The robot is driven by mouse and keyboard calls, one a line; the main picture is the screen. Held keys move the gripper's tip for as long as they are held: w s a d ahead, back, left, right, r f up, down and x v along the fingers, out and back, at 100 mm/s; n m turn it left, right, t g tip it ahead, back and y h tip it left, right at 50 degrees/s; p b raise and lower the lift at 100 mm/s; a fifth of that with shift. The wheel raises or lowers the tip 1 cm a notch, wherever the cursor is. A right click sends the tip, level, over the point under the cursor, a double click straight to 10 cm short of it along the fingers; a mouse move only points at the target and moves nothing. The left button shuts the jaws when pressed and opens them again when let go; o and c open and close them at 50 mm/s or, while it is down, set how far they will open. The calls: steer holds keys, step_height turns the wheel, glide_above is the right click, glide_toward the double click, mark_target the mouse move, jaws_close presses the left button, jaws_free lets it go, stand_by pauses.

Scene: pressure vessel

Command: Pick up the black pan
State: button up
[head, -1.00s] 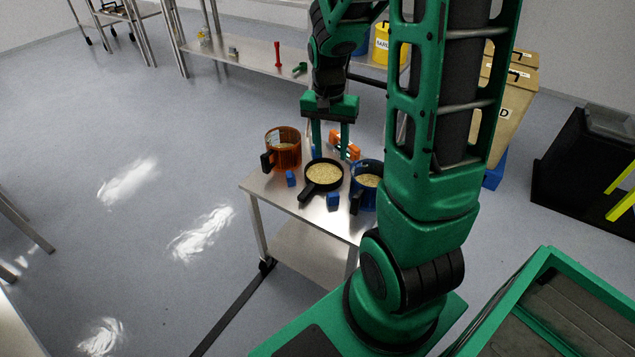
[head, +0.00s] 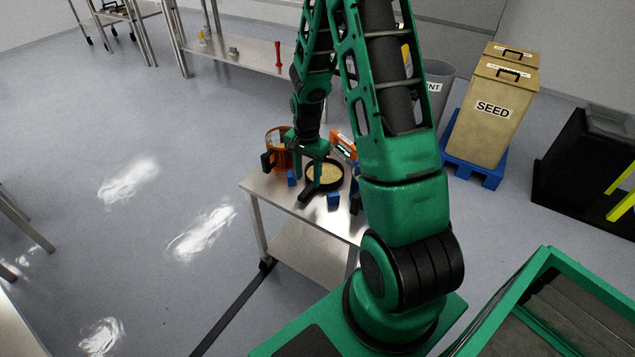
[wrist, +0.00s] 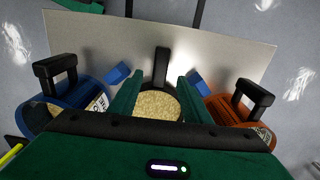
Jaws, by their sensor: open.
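The black pan (head: 338,186) stands on the small metal table (head: 267,190), filled with pale grain. Its handle (head: 308,193) points toward the table's near left edge. In the wrist view the grain-filled pan (wrist: 157,103) lies between my two green fingers, with its handle (wrist: 162,66) pointing up in the picture. My gripper (head: 311,181) is over the pan's handle side with its fingers pointing down. In the wrist view my gripper (wrist: 160,88) is open, the fingers on either side of the pan and handle, apart from the handle. Finger height above the pan is hard to judge.
An orange container (head: 276,150) with a black handle stands left of the pan. A blue container (wrist: 65,100) stands on the other side. Small blue blocks (head: 333,199) sit beside the pan. An orange-and-white item (head: 343,146) lies behind it. Floor to the left is clear.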

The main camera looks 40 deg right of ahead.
mark_target(309, 188)
steer(key=shift+w+d+f, duration=0.1)
steer(key=shift+d+f, duration=0.1)
steer(key=shift+f, duration=1.15)
steer(key=shift+w+d+f, duration=0.1)
steer(key=shift+d+f, duration=0.05)
steer(key=shift+f, duration=1.2)
jaws_close()
